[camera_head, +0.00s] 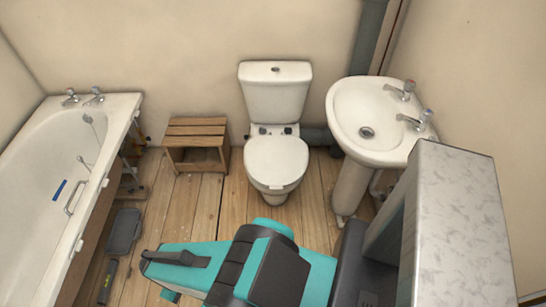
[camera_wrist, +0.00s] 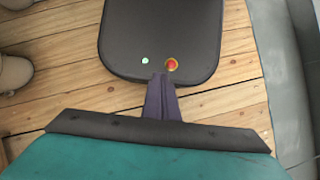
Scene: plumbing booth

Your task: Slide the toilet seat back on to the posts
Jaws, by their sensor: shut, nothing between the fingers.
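The white toilet seat (camera_head: 276,160) lies flat over the bowl of the toilet (camera_head: 276,95) in the middle of the head view. Its back edge sits just in front of two small dark fittings at the hinge posts (camera_head: 289,131), on the ledge before the cistern. Whether the seat touches the posts is too small to tell. In the head view my arm lies across the foreground, clear of the toilet, and the fingertips cannot be made out.
A wooden stool (camera_head: 196,140) stands left of the toilet. A white basin (camera_head: 375,115) on a pedestal (camera_head: 350,187) is to the right. A bathtub (camera_head: 60,170) runs along the left, with a dark flat object (camera_head: 123,231) beside it. The plank floor (camera_head: 225,215) before the toilet is clear.

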